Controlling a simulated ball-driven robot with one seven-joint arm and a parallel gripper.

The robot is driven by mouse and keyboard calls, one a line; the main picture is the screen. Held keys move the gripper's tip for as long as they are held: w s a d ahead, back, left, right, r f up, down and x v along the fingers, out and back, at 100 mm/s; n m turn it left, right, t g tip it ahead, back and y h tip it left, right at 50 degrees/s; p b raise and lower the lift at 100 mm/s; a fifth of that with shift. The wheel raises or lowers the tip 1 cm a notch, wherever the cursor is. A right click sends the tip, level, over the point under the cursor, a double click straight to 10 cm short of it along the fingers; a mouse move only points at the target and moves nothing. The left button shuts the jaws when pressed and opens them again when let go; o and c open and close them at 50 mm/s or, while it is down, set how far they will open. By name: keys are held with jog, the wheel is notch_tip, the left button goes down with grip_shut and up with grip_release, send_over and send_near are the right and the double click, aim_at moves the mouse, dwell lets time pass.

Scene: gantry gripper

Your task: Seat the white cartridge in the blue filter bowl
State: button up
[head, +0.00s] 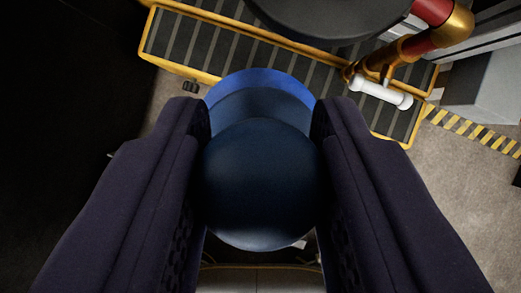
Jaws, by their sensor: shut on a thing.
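My gripper (262,112) shows as two thick dark jaws, left and right of the picture's middle. It is shut on a rounded blue body, which looks like the blue filter bowl (262,185). A brighter blue rim curves out at its far side, between the fingertips. The bowl's inside does not show. A white cylinder (381,92) shows at the upper right, below a gold and red pipe and beyond the right jaw. I cannot tell whether it is the white cartridge or a handle on the pipe.
A dark striped step with yellow edges (215,78) crosses the top. A dark round top (335,18) stands over it. The red and gold pipe (425,42) rises at the upper right. Grey boxes (480,90) and yellow-black floor tape (470,128) lie at the right.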

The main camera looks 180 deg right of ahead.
jog(key=shift+f, duration=5.95)
jog(key=o, duration=1.1)
jog(key=shift+c, duration=0.2)
jog(key=p+v, duration=0.4)
jog(key=v, duration=0.3)
jog(key=shift+s+r, duration=0.15)
jog(key=shift+r, duration=0.2)
